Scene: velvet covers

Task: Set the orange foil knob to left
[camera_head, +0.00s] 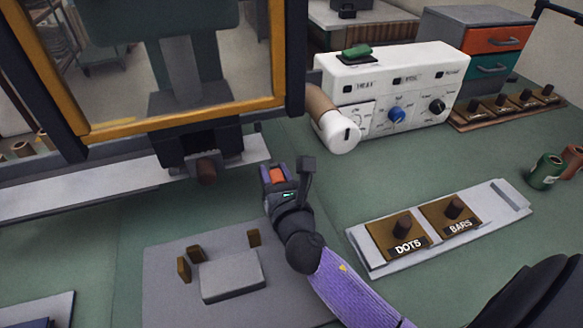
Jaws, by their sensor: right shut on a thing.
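A white control box (400,85) stands at the back with a blue knob (397,114) and a black knob (437,106) on its front. I see no orange knob on it; a brown roll with a white end (341,134) covers its left front part. My right gripper (279,176) is in the middle of the bench, in front of the press and apart from the control box. It is shut on a small orange thing (276,175); I cannot tell whether this is a knob. My left gripper is not in view.
A yellow-framed guard (180,121) and press stand at the back left. A grey plate (165,270) with a pale block (232,275) and small brown stops lies at front. A tray holds DOTS (397,232) and BARS (452,212) stamps. Foil rolls (547,171) stand right.

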